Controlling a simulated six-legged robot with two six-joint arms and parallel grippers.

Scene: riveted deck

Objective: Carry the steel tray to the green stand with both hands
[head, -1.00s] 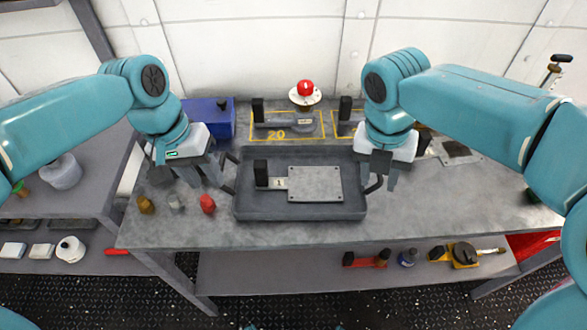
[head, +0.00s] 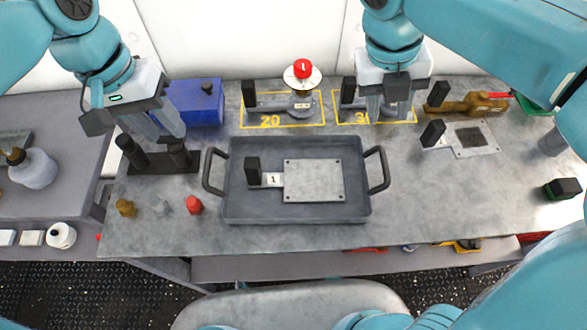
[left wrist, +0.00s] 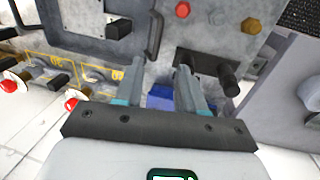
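The grey steel tray (head: 295,213) lies flat on the bench, with a dark loop handle at each short side. It holds a metal plate (head: 318,182) and a black block (head: 253,170) beside a tag marked 1. My left gripper (head: 165,135) is open and empty, up and left of the left handle (head: 210,172). The left wrist view shows its fingers (left wrist: 163,80) apart, with the handle (left wrist: 155,35) beyond them. My right gripper (head: 384,108) is above the back of the bench, behind the right handle (head: 378,170); its fingers look apart. No green stand is clearly visible.
A green piece (head: 535,104) shows at the back right; I cannot tell what it is. A blue box (head: 195,105), a red-knobbed item (head: 302,75) and yellow-marked spots stand behind the tray. Small coloured knobs (head: 194,205) sit left of it.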

